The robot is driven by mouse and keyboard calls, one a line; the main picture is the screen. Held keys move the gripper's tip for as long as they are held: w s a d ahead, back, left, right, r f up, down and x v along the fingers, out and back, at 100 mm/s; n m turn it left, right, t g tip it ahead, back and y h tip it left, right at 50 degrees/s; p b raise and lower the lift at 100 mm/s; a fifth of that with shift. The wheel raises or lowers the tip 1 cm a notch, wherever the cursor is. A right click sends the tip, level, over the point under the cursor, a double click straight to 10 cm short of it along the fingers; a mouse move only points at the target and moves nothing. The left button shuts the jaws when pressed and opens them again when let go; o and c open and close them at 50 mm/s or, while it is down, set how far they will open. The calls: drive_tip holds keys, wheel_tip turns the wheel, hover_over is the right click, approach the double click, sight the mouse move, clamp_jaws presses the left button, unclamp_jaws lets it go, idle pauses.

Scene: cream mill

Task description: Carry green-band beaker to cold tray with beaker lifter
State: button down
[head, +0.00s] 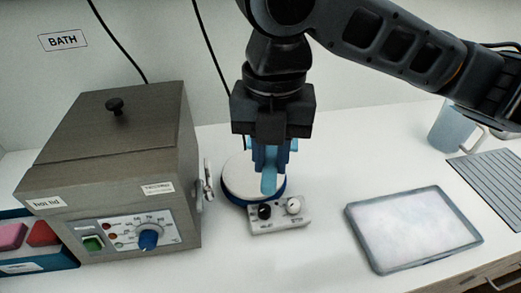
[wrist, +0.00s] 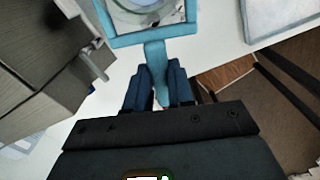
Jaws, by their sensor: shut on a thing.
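My gripper (head: 270,150) is shut on the handle of the light blue beaker lifter (head: 269,183), above the round white-topped stirrer plate. In the wrist view the fingers (wrist: 160,85) pinch the lifter's handle (wrist: 156,60), and its square frame (wrist: 185,29) is at the top edge. A round, glassy shape shows inside the frame, cut off by the picture edge. I cannot tell whether it is the green-band beaker; no green band is visible. The cold tray (head: 353,227), grey-rimmed with a frosty white surface, lies to the right, and also shows in the wrist view (wrist: 247,25).
The grey bath (head: 110,150) with its lid shut stands at left. A two-knob control box (head: 279,219) sits before the round plate (head: 238,180). A bluish jug (head: 449,130) and a ribbed mat (head: 495,180) are at right. The bench between plate and tray is clear.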

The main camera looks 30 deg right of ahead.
drive_tip(key=s+d+f+b, duration=0.1)
drive_tip(key=s+d+b, duration=0.1)
drive_tip(key=s+d, duration=0.4)
idle(1.2)
drive_tip(key=s+d+b, duration=0.1)
drive_tip(key=s+d, duration=0.1)
drive_tip(key=s+d+f, duration=0.1)
drive_tip(key=s+d, duration=0.1)
drive_tip(key=shift+b, duration=0.4)
idle(0.6)
drive_tip(key=shift+s+d, duration=0.1)
